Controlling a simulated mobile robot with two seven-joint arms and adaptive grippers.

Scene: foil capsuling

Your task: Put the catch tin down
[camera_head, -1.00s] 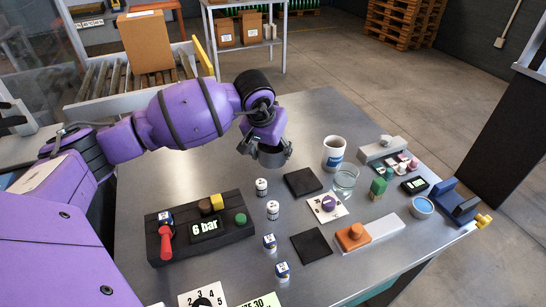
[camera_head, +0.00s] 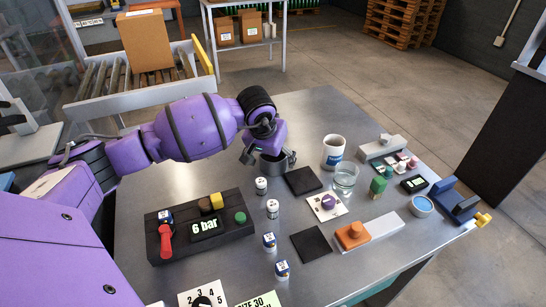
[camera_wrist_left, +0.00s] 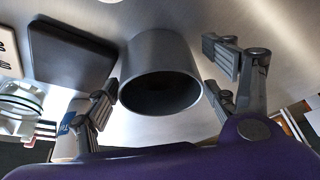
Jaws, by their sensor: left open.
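The catch tin (camera_head: 273,167) is a dark grey, open-topped cup. It appears to stand upright on the metal table, left of the far black square pad. My left gripper (camera_head: 269,157) is just above it, with its fingers spread on either side of the tin. In the left wrist view the tin (camera_wrist_left: 160,82) lies between the open fingers, with a gap visible on both sides. Its inside is dark. The purple arm and gripper body hide part of its surroundings. My right gripper is not in view.
Two black pads (camera_head: 303,181) lie to the right. Small white vials (camera_head: 261,186) stand in front of the tin. A control box (camera_head: 200,228) reading 6 bar is at left. The table behind the tin is clear.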

